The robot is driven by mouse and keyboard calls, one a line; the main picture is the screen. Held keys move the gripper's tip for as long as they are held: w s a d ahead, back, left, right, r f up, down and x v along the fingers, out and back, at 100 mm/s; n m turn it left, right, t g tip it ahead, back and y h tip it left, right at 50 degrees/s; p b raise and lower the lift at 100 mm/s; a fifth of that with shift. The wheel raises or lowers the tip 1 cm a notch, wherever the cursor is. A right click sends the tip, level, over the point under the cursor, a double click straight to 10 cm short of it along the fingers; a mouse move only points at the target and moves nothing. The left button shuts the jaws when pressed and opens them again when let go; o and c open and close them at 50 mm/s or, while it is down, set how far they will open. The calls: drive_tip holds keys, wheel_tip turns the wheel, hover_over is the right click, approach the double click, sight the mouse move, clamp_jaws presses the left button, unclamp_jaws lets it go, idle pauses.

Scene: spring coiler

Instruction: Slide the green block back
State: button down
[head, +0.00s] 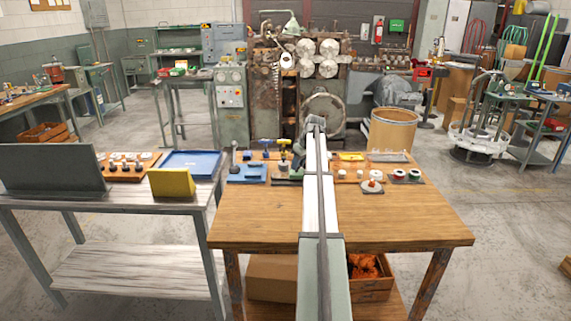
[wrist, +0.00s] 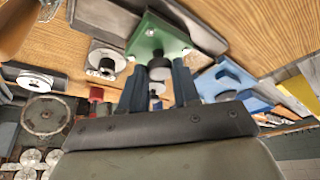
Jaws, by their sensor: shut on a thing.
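The green block (wrist: 160,36) shows in the wrist view as a flat green plate with a dark round knob (wrist: 159,69) on it. It sits on a grey base on the wooden table. My gripper (wrist: 159,88) has its two fingers on either side of the knob and is shut on it. In the head view my gripper is at the back middle of the table, mostly hidden by my arm. The green block is small there and hard to make out.
A blue fixture (head: 247,173) stands close to the left of my gripper. Yellow and blue handled tools (head: 284,150) stand behind. To the right are small white parts, a white dish (head: 372,187) and dark spools (head: 406,176). The table's front (head: 260,225) is clear.

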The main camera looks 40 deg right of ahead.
drive_tip(key=s+d, duration=0.4)
drive_tip(key=shift+s+d, duration=0.25)
drive_tip(key=shift+d, duration=0.05)
drive_tip(key=c, duration=0.9)
unclamp_jaws()
drive_tip(key=shift+s, duration=0.1)
drive_tip(key=shift+o, duration=0.4)
drive_tip(key=shift+r, duration=0.1)
drive_tip(key=v, duration=1.3)
drive_tip(key=shift+s+r, duration=0.15)
drive_tip(key=shift+r, duration=0.1)
